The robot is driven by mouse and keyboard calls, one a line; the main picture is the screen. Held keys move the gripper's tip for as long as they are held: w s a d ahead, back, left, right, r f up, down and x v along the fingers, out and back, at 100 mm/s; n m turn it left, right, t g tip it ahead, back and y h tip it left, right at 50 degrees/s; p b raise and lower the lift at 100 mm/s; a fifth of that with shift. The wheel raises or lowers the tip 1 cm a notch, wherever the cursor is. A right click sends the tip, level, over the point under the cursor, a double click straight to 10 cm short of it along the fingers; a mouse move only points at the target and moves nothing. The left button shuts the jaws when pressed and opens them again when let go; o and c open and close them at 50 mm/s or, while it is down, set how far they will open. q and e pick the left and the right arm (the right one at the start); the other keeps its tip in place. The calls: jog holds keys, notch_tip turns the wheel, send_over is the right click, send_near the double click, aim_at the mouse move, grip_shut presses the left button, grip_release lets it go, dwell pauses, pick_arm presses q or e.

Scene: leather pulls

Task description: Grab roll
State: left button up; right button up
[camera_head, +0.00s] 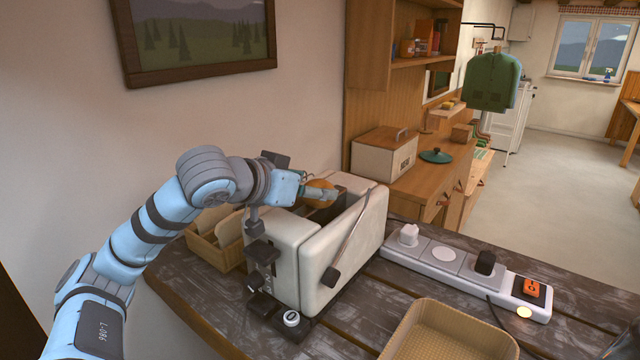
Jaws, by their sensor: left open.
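A roll (319,184), round and golden brown, shows at the top opening of a cream toaster-like appliance (345,255) on the dark wooden table. My left gripper (322,193) reaches over the appliance from the left, with its fingers open beside the roll. Part of the roll is hidden by the fingers, and I cannot tell whether they touch it.
A wooden holder (205,248) with bread slices stands left of the appliance. A white power strip (470,272) with plugs lies to its right. A tan basket (450,335) sits at the front.

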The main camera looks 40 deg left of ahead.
pick_arm(q)
jog(key=x, duration=0.3)
jog(key=shift+d+f, duration=0.1)
jog(key=shift+s, duration=0.15)
jog(key=shift+c, duration=0.7)
jog(key=c, duration=0.4)
jog(key=shift+o, duration=0.2)
